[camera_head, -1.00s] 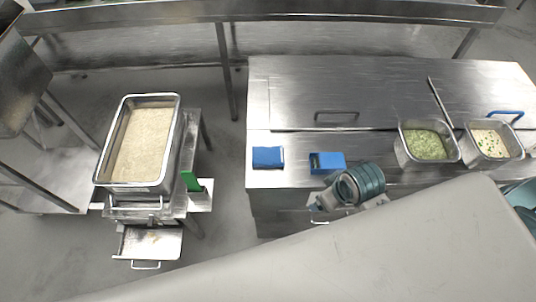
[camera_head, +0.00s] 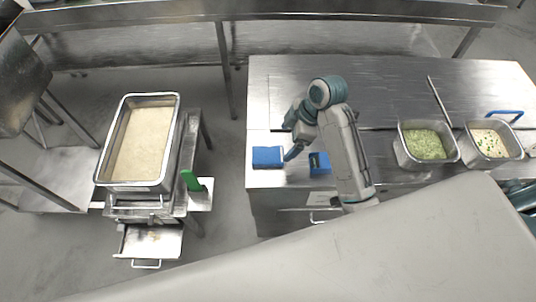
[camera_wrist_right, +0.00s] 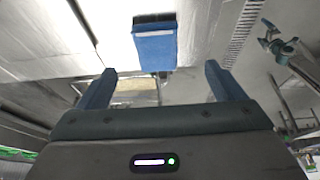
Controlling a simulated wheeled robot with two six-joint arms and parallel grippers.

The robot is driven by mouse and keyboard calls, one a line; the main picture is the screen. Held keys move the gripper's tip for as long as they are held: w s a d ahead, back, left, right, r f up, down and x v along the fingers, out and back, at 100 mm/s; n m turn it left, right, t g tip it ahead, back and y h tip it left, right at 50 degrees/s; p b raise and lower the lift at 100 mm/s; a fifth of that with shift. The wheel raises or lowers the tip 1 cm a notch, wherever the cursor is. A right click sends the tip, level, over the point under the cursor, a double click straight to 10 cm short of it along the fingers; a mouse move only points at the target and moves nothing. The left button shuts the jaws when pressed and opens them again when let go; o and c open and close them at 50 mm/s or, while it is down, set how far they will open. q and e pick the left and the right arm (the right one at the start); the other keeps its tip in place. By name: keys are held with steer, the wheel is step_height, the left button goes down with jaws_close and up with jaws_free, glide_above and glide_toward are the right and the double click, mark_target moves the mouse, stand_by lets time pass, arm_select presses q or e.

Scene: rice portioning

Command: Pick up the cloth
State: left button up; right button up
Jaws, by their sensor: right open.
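The blue cloth (camera_head: 267,157) lies flat on the left front corner of the steel counter. My right gripper (camera_head: 291,153) is just to the right of the cloth, reaching leftward from my raised, bent arm. In the right wrist view my right gripper (camera_wrist_right: 160,72) is open, its two fingers apart with nothing between them. The blue object ahead of the fingers, which looks like the cloth (camera_wrist_right: 154,46), has a dark far edge. I cannot tell whether a finger touches it. My left gripper is not in view.
Pans of green food (camera_head: 402,153) and pale food (camera_head: 474,153) stand further right. A large rice pan (camera_head: 174,150) stands left, across a floor gap.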

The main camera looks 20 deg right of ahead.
mark_target(273, 154)
steer(key=x, duration=0.3)
steer(key=shift+a+f+p, duration=0.15)
steer(key=shift+f+p, duration=0.05)
steer(key=shift+p, duration=0.15)
steer(key=shift+w+a+f+p, duration=0.15)
steer(key=shift+f+p, duration=0.25)
steer(key=shift+f, duration=0.05)
steer(key=p+x, duration=0.2)
steer(key=x, duration=0.2)
steer(key=shift+w+f, duration=0.1)
steer(key=shift+w, duration=0.1)
steer(key=shift+f, duration=0.2)
steer(key=c, duration=1.1)
steer(key=shift+w+r, duration=0.1)
steer(key=shift+r, duration=0.05)
steer(key=shift+c, duration=0.2)
